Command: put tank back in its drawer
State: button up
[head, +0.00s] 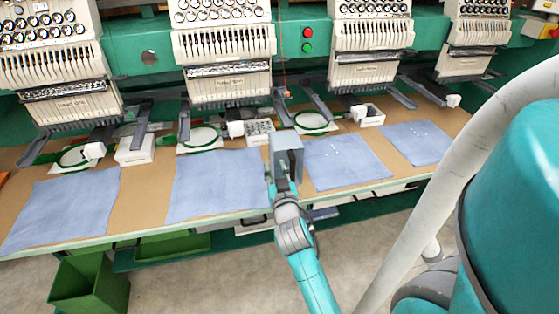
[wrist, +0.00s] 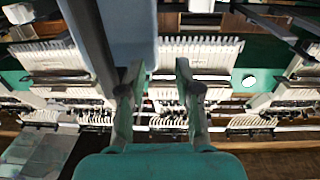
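A pale grey box-shaped thing (head: 288,145), which may be the tank, shows at the end of my arm in the head view, over the table's front part between two blue cloths. I cannot tell whether it touches the table. My gripper (wrist: 158,68) shows in the wrist view with its two fingers apart and machine parts visible between them. A pale blue-grey surface (wrist: 128,28) lies beyond the left finger; I cannot tell whether it is the tank or cloth. A dark-handled front (head: 255,222), perhaps a drawer, is under the table, partly hidden by my arm.
Embroidery machine heads (head: 222,50) with dark arms stand along the back of the long table (head: 140,190). Blue cloths (head: 220,185) and small white boxes (head: 135,150) lie on it. A green bin (head: 90,285) stands below at left. Some floor shows in front.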

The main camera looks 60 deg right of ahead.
aim_at(271, 150)
jog(key=x, duration=0.4)
jog(key=shift+w+d, duration=0.25)
jog(key=shift+d, duration=0.05)
jog(key=x, duration=0.3)
jog(key=shift+d+f, duration=0.3)
jog(key=shift+d, duration=0.15)
jog(key=shift+w+d, duration=0.5)
jog(key=shift+d, duration=0.05)
grip_shut()
